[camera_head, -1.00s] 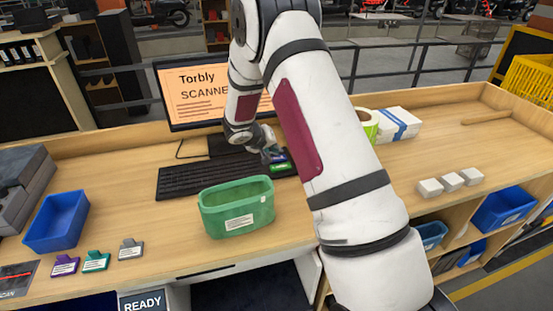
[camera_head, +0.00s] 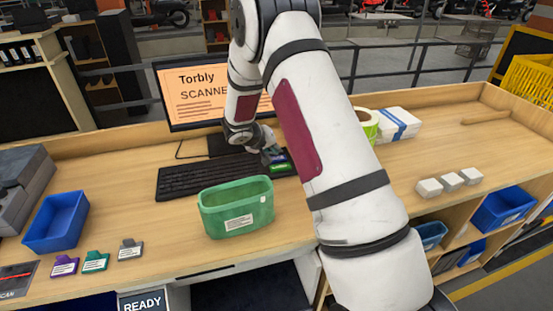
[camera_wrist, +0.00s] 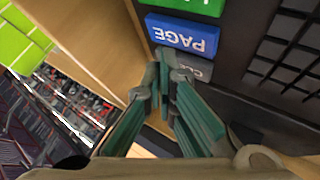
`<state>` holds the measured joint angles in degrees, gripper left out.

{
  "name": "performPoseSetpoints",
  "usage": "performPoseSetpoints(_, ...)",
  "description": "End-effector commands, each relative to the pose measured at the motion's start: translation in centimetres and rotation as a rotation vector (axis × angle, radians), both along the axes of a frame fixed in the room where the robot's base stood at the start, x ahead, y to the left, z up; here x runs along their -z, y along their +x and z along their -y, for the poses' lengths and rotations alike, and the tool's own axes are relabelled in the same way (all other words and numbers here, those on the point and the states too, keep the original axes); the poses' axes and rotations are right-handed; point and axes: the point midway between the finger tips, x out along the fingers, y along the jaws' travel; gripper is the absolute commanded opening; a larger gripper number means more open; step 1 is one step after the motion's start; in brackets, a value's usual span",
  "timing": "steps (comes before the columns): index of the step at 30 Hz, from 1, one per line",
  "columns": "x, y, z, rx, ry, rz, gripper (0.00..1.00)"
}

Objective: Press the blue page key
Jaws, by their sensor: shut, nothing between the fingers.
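The blue page key (camera_wrist: 182,37) shows in the wrist view near the top middle, with "PAGE" in white letters. A green key (camera_wrist: 200,5) lies on one side of it and a grey key (camera_wrist: 195,62) on the other. My gripper (camera_wrist: 165,60) is shut and empty, its fingertips just below the blue key in the picture, close to the grey key. I cannot tell whether they touch anything. In the head view the blue key (camera_head: 277,158) is small, at the right end of the keyboard (camera_head: 205,175), and my gripper (camera_head: 268,150) is beside it.
A green bin (camera_head: 237,208) stands in front of the keyboard. The monitor (camera_head: 190,95) stands behind it, partly hidden by my arm. A blue bin (camera_head: 57,222) and several small tagged pieces lie at left.

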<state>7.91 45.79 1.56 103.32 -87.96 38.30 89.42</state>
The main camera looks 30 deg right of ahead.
Motion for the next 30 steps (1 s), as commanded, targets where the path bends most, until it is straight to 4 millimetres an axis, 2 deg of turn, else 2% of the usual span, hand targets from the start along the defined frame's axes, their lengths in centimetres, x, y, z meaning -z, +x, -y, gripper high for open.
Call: performPoseSetpoints(30,0.86,0.00,0.00,0.000,0.000,0.000,0.00)
